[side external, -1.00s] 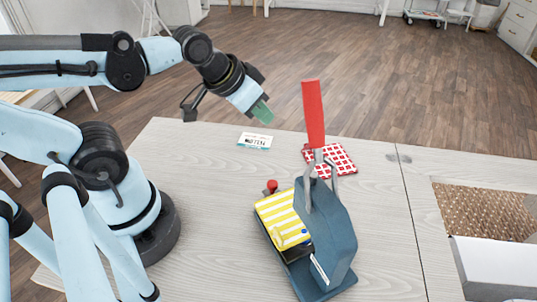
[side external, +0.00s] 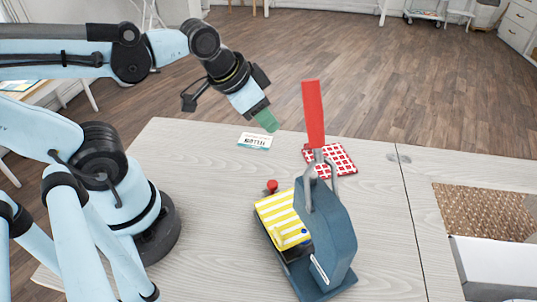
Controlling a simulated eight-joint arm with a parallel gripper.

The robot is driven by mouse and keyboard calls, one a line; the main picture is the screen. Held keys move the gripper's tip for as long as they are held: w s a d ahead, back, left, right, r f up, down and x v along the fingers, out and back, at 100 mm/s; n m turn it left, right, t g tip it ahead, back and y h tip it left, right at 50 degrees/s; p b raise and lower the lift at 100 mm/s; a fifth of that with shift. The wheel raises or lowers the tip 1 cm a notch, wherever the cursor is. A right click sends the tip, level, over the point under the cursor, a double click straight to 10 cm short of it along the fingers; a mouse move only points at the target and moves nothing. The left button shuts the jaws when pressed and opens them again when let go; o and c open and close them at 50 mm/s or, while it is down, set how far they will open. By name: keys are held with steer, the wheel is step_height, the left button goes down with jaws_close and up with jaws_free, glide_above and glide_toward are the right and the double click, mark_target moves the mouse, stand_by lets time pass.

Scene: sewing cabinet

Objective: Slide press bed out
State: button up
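A dark blue press (side external: 335,232) with an upright red lever handle (side external: 314,115) stands on the table. Its bed carries a yellow-and-white striped piece (side external: 278,213) with a small blue item on it. A red knob (side external: 272,186) stands at the bed's far left end. Part of the bed is hidden under the press body. My gripper (side external: 267,121) with green fingertips is in the air, left of the red lever and beyond the knob, touching nothing. The fingers look like one block from this side, so their opening cannot be told.
A white printed card (side external: 255,141) lies below my gripper. A red-and-white patterned cloth (side external: 343,159) lies behind the press. A brown woven piece (side external: 485,211) and a white box (side external: 494,266) are at the right. The table left of the press is clear.

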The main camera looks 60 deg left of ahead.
mark_target(272, 182)
steer(key=shift+o, duration=0.7)
steer(key=d+m+g, duration=0.1)
steer(key=m, duration=0.1)
steer(key=d+m+g, duration=0.1)
steer(key=m, duration=0.2)
steer(key=s+d+r+m, duration=0.1)
steer(key=m, duration=0.2)
steer(key=shift+d+g, duration=0.3)
steer(key=shift+g, duration=0.1)
steer(key=s+d+r+m+g, duration=0.1)
steer(key=s+d+m+g, duration=0.2)
steer(key=m, duration=0.7)
steer(key=shift+w+d+f, duration=0.1)
steer(key=shift+w+f, duration=0.1)
steer(key=shift+f, duration=1.75)
steer(key=shift+w+d+f, duration=0.1)
steer(key=shift+w+f, duration=0.15)
steer(key=shift+f, duration=1.7)
steer(key=shift+w+d+f, duration=0.1)
steer(key=shift+w+f, duration=0.1)
steer(key=shift+f, duration=1.75)
jaws_close()
steer(key=shift+a, duration=0.1)
